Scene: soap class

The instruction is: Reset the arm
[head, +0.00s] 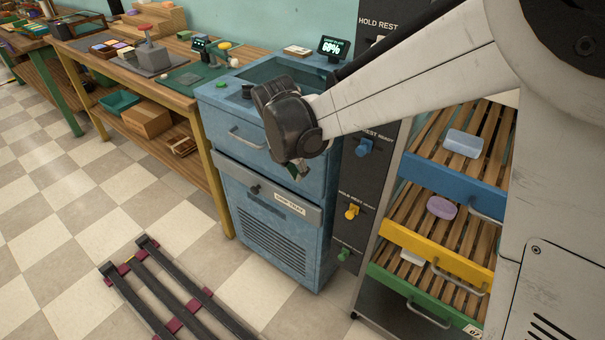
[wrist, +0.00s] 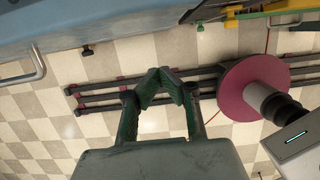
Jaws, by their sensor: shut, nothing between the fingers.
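My gripper (wrist: 158,72) shows in the wrist view with its two green fingers closed together at the tips and nothing between them. It hangs over the checkered floor and the dark floor rails. In the head view my arm reaches across from the right, and its dark wrist is in front of the blue cabinet (head: 262,235). There the gripper is mostly hidden behind the wrist, with only a small green part showing below it.
A slatted rack at right has a blue drawer (head: 450,178) with a pale blue soap (head: 464,143) and a yellow drawer (head: 438,254) with a purple soap (head: 441,208). A green drawer (head: 420,304) is below. A workbench (head: 165,88) stands at left.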

